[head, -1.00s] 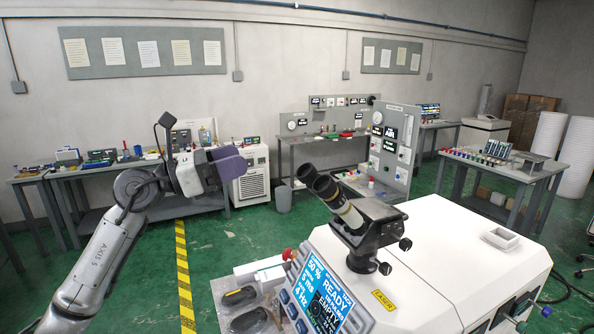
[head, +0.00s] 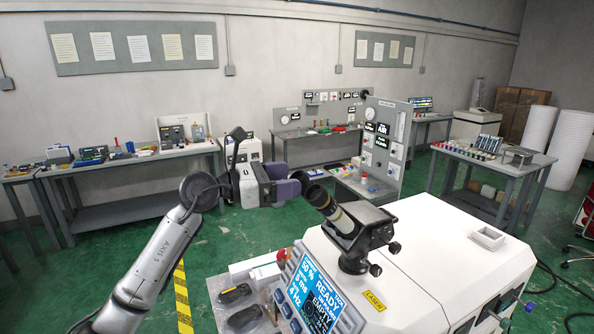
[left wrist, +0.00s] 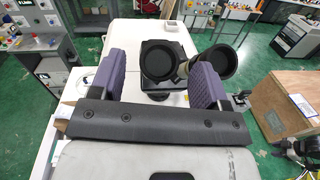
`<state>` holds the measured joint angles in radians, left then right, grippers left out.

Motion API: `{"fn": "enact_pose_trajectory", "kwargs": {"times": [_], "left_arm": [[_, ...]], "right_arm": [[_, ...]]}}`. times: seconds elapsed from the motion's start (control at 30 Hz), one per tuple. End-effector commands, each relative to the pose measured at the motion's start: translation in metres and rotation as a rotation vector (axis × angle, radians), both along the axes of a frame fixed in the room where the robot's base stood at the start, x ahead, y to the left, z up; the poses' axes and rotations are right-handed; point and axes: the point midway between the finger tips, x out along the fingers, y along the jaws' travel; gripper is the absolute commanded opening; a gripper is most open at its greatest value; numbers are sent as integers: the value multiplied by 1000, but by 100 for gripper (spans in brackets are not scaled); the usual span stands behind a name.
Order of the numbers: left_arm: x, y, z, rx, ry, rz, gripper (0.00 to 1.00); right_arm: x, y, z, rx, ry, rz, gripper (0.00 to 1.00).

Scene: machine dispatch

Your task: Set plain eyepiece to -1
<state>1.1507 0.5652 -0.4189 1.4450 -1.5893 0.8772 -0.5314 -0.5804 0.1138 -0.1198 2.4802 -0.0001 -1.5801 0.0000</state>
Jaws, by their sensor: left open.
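The white laser machine (head: 420,240) carries a black microscope head (head: 366,232) with two dark eyepiece cups. The nearer eyepiece (head: 318,196) in the head view has a tan band on its barrel; the other is mostly hidden behind my gripper. In the left wrist view, a left cup (left wrist: 158,62) and a right cup (left wrist: 217,66) show beyond the fingers. No scale mark is readable, and I cannot tell which is plain. My left gripper (head: 293,187) is open and empty. My right gripper is not in view.
The machine's lit screen (head: 316,295) reads READY and EMPTY. A tray (head: 240,305) with dark oval pieces lies left of it. A small open box (head: 487,237) sits on the machine top. Benches stand behind, with clear green floor between.

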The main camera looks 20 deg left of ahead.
Motion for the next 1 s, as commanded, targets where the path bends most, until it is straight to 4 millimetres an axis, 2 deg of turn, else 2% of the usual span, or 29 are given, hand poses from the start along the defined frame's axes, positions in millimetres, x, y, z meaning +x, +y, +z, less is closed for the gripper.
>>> {"fn": "enact_pose_trajectory", "kwargs": {"times": [0.23,0.67,1.0], "left_arm": [[15,-18,1,-1,1,-1,70],[18,-21,0,1,-1,0,70],[18,-21,0,1,-1,0,38]], "right_arm": [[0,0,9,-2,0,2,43],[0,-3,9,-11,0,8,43],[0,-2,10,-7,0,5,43]]}}
